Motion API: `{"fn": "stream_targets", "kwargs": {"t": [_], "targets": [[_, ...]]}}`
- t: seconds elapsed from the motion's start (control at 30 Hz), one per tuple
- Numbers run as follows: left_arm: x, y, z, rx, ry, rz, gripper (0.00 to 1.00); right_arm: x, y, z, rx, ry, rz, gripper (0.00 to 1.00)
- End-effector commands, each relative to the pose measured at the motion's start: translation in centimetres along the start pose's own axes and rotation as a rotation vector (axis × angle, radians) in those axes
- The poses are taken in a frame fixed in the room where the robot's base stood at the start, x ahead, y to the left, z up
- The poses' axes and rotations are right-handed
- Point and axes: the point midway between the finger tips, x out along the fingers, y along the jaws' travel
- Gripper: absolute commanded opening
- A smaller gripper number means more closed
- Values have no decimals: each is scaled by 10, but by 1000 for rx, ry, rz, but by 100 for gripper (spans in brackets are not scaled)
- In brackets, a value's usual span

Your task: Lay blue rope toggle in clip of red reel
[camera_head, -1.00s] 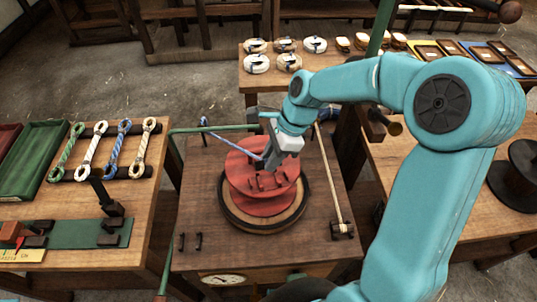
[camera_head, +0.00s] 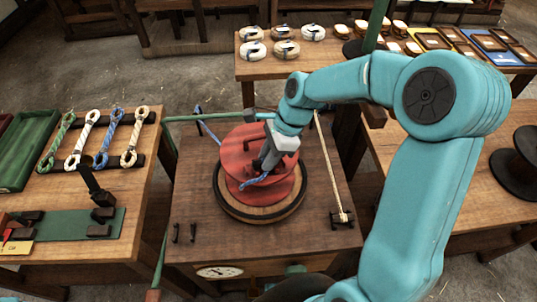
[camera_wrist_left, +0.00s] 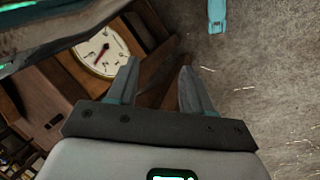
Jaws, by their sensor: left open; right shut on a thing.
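The red reel (camera_head: 241,146) lies flat on a round wooden base (camera_head: 239,210) on the middle bench. My right gripper (camera_head: 264,165) is low over the reel's face, shut on the blue rope toggle. Blue rope (camera_head: 255,182) shows just below the jaws, over the near part of the reel. More blue rope (camera_head: 207,129) runs from the reel's far left edge. The jaws hide most of the toggle, and I cannot make out the clip clearly. My left gripper (camera_wrist_left: 158,82) is open and empty in the left wrist view, beside the bench front with its dial (camera_wrist_left: 101,52).
A green bar (camera_head: 205,117) stands along the bench's far left. A pale rope (camera_head: 329,165) runs down the right side to a dark holder (camera_head: 342,218). Several rope hanks (camera_head: 103,140) lie on the left table. The bench's front left is mostly clear.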

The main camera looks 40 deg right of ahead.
Motion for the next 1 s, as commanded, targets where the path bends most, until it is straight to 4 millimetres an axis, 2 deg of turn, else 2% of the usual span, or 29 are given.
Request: {"fn": "stream_targets", "kwargs": {"t": [0.77,0.8,0.87,0.9,1.0], "targets": [[4,-1,0,0,0,0,51,7,0,-3,1,0,0,0],[3,-1,0,0,0,0,51,7,0,-3,1,0,0,30],[3,-1,0,0,0,0,51,7,0,-3,1,0,0,49],[3,-1,0,0,0,0,51,7,0,-3,1,0,0,53],[3,-1,0,0,0,0,51,7,0,-3,0,0,0,53]]}}
